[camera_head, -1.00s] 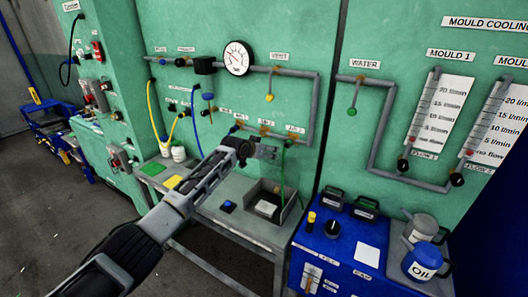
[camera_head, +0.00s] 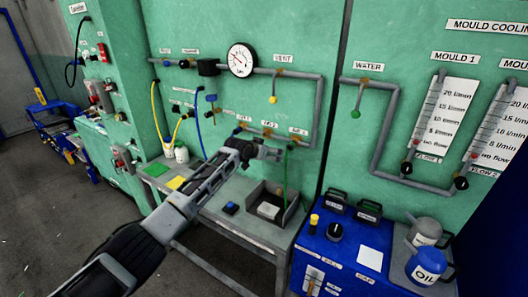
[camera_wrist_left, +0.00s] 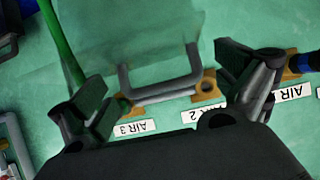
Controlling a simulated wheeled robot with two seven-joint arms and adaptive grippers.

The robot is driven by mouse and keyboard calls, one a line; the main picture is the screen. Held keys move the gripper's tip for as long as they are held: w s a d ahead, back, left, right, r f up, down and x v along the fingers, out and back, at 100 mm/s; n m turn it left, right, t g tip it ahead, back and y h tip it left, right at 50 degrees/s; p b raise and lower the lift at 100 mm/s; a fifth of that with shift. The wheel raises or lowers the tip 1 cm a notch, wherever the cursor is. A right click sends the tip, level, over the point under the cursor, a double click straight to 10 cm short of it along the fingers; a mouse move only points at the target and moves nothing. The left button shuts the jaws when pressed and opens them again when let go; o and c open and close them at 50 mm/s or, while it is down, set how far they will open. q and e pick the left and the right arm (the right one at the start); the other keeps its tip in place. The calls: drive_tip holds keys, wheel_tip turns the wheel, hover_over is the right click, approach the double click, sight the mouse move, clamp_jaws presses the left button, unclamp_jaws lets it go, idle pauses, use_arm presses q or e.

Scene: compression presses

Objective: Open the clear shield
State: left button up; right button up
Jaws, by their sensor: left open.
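The clear shield (camera_wrist_left: 130,38) shows in the left wrist view as a faint see-through panel in front of the green wall. A grey U-shaped handle (camera_wrist_left: 161,94) is at its lower edge, just above the AIR 3 and AIR 2 labels in that picture. My left gripper (camera_wrist_left: 168,88) is open, with one finger on each side of the handle and gaps between. In the head view my left gripper (camera_head: 265,152) is at the wall by the lower pipe, above the bench; the shield is hard to make out there. My right gripper is not in view.
A green hose (camera_wrist_left: 62,42) runs close to one finger. Several yellow and blue hoses (camera_head: 197,125) hang left of my arm. Below is a grey bench with an open box (camera_head: 290,212). A blue cabinet (camera_head: 322,250) stands to the right with an oil jug (camera_head: 426,265).

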use_arm(q)
drive_tip(key=shift+s+a, duration=0.1)
drive_tip(key=v, duration=1.1)
drive_tip(key=shift+s+a+r, duration=0.15)
drive_tip(key=shift+s+r, duration=0.1)
idle(0.7)
drive_tip(key=shift+f, duration=0.1)
idle(0.3)
